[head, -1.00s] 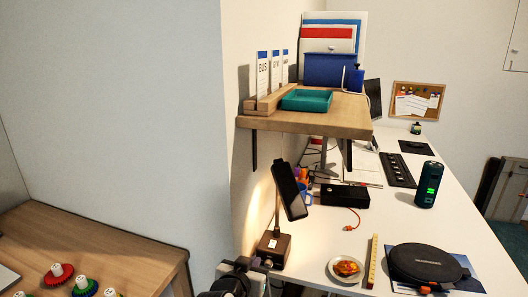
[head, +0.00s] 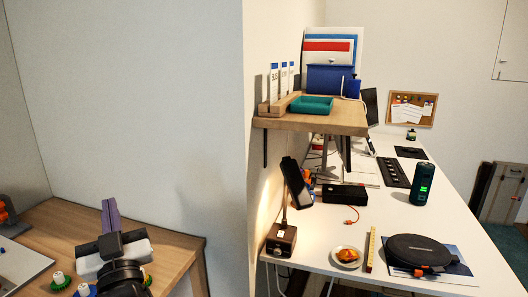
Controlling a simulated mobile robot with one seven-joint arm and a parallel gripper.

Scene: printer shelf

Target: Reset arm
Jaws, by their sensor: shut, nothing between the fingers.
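My gripper (head: 110,212) is at the lower left of the head view, over the wooden desk (head: 178,250) at the left. Its purple-grey fingers point away from me and are together, with nothing seen between them. The dark wrist and pale gripper body hide part of the desk and some of the small coloured pieces on it.
Small green and blue pieces with white tops (head: 60,280) lie near my gripper. Right of the wall corner, a white desk (head: 400,235) holds a phone on a stand (head: 296,182), a small dish (head: 347,257) and a black round case (head: 418,250). A wooden shelf (head: 340,120) hangs above.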

